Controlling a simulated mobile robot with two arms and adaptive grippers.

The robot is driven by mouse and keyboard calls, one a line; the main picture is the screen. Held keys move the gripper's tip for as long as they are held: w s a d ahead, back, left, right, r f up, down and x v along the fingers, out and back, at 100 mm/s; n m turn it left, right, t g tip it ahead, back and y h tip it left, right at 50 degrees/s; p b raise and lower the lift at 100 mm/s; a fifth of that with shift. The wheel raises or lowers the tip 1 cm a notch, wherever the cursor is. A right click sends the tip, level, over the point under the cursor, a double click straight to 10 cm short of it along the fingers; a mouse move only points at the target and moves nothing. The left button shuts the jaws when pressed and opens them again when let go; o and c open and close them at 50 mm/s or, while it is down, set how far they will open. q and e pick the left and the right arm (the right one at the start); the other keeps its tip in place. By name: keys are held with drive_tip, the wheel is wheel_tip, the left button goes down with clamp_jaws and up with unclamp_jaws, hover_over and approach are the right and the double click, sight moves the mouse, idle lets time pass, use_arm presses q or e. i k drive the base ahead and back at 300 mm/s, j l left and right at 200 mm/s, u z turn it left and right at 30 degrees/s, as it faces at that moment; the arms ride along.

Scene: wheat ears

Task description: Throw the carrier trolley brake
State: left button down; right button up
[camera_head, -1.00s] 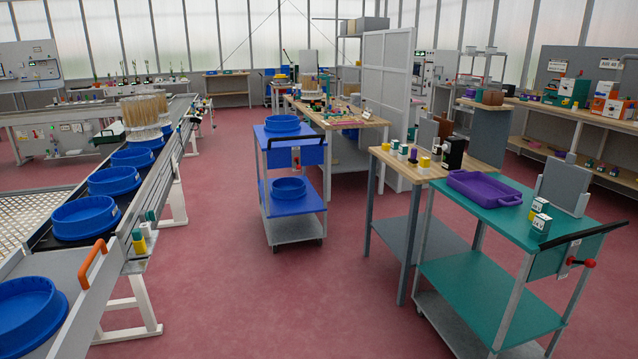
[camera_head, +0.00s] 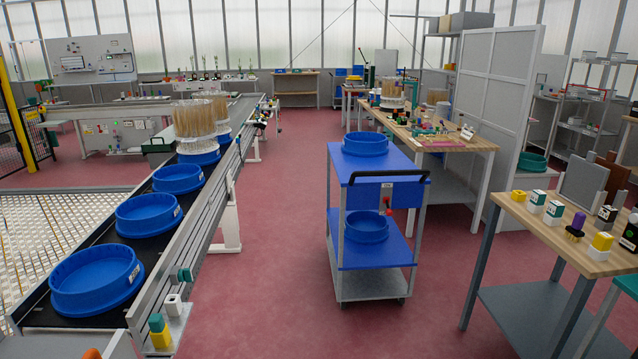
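A blue two-shelf trolley (camera_head: 343,259) stands on the red floor right of centre, with a black push handle (camera_head: 388,174) at its near top edge. A blue round carrier (camera_head: 365,143) sits on its top shelf and another (camera_head: 366,227) on its lower shelf. A small label is under the handle. A small dark and red part (camera_head: 387,204) shows at the trolley's end panel below it; its setting is too small to tell. Castors touch the floor.
A conveyor (camera_head: 200,230) with several blue carriers runs along the left. A wooden bench (camera_head: 590,255) with small blocks stands at the right, and a corner of a teal surface (camera_head: 627,285) shows beside it. Another bench (camera_head: 455,140) is behind the trolley. The floor (camera_head: 270,280) in front and left is clear.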

sight(389, 213)
drive_tip(key=i+j+z, duration=0.15)
drive_tip(key=i+z, duration=0.3)
drive_tip(key=i+j+z, duration=0.45)
drive_tip(key=i, duration=0.2)
drive_tip(key=i+j+z, duration=0.9)
drive_tip(key=j, duration=0.2)
drive_tip(key=i+j+z, duration=0.25)
drive_tip(key=j+z, duration=0.15)
drive_tip(key=j, duration=0.35)
